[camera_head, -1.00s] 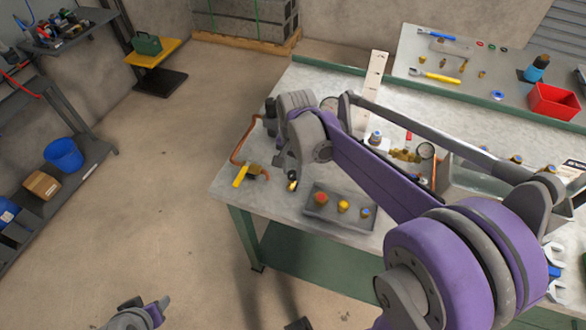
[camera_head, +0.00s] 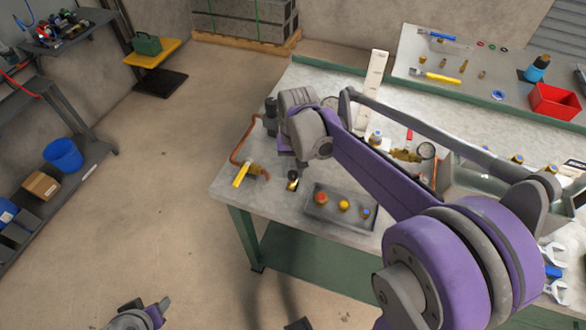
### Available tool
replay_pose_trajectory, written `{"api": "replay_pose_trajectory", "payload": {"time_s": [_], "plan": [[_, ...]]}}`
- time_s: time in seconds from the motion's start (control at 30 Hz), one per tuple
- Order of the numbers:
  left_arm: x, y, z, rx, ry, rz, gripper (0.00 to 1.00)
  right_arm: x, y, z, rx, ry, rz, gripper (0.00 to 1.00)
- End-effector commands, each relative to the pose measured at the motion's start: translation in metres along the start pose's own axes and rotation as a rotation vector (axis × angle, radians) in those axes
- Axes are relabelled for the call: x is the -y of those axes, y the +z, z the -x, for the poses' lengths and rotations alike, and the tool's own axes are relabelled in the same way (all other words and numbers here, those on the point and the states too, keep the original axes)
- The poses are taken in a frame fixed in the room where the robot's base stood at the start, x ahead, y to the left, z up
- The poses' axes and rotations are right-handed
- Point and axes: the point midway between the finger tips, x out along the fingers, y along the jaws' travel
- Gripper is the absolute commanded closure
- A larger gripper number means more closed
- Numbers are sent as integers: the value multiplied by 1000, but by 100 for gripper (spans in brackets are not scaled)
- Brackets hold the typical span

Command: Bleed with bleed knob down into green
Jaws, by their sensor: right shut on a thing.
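My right arm reaches from the lower right to the left end of the grey bench. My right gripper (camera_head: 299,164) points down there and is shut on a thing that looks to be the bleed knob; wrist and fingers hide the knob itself. A small brass fitting with a black top (camera_head: 292,180) shows just below the gripper. The tank is mostly hidden. My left gripper (camera_head: 140,315) is low at the left, cut by the frame edge, over the floor.
A copper pipe with a yellow-handled valve (camera_head: 241,174) lies left of the gripper. A grey tray (camera_head: 328,222) with coloured caps is in front. Another gauge (camera_head: 427,151) with brass fittings and a red bin (camera_head: 555,101) are farther right.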

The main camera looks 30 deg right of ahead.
Motion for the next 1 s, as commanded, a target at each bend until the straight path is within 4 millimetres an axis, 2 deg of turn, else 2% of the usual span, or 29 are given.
{"api": "replay_pose_trajectory", "payload": {"time_s": [0.3,0.7,0.73,0.87,1.0], "plan": [[0,0,0,0,0,0,50,0,0,0,3,-1,77,100],[0,0,0,0,0,0,50,0,0,0,3,-1,82,100],[0,0,0,0,0,0,50,0,0,0,3,-1,81,58],[0,0,0,0,0,0,50,0,0,0,3,0,81,35],[0,0,0,0,0,0,50,0,0,0,3,0,81,34]]}}
